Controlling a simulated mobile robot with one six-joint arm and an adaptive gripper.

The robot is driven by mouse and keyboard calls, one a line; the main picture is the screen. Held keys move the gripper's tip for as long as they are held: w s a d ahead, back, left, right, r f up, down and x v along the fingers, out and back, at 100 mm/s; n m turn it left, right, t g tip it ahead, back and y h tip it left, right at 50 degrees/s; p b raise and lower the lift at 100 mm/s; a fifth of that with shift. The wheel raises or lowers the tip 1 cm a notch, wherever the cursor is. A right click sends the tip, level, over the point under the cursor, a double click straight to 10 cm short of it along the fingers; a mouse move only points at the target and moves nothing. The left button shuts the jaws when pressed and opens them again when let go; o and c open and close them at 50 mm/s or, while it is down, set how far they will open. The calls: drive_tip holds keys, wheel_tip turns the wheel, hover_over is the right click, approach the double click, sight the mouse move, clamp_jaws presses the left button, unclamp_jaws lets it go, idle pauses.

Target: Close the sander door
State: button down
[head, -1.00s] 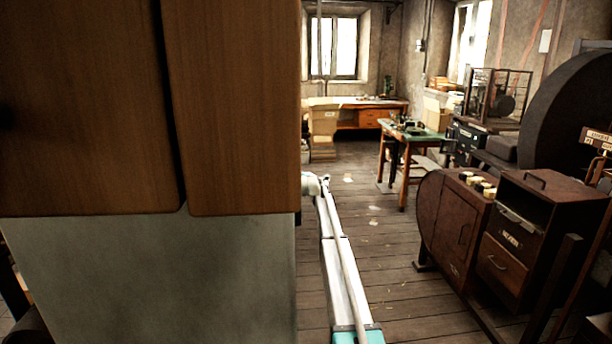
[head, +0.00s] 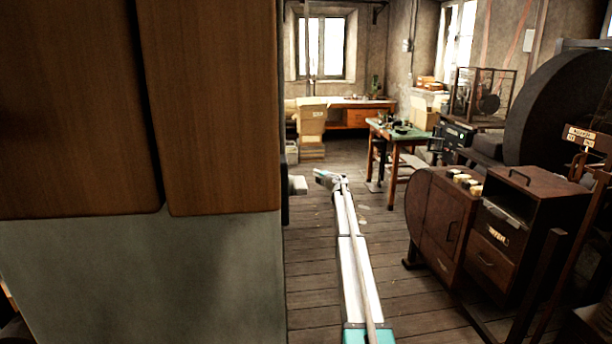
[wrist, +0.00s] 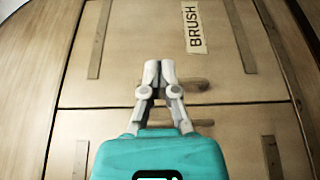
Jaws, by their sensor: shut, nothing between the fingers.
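No door can be picked out for certain as the sander door. In the wrist view, a pale wooden panel (wrist: 140,40) with a paper "BRUSH" label (wrist: 194,28) lies beyond my gripper (wrist: 160,68). A dark seam parts it from a second panel (wrist: 225,130) below. My gripper's fingers are together and empty in front of the panel; I cannot tell whether they touch it. Behind them is a short brown bar, perhaps a handle (wrist: 195,84). In the head view my arm reaches away over the floor, with its end small and far off (head: 325,178).
A tall wooden cabinet (head: 215,110) above a grey panel (head: 150,280) blocks the left. A rusty brown machine (head: 435,215) with a rounded side and a drawer unit (head: 495,255) stands at the right. A green-topped table (head: 400,132) is farther back. Plank floor is open between.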

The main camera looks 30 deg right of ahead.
drive_tip(key=shift+s+d, duration=0.2)
drive_tip(key=shift+d, duration=0.35)
drive_tip(key=shift+s, duration=0.1)
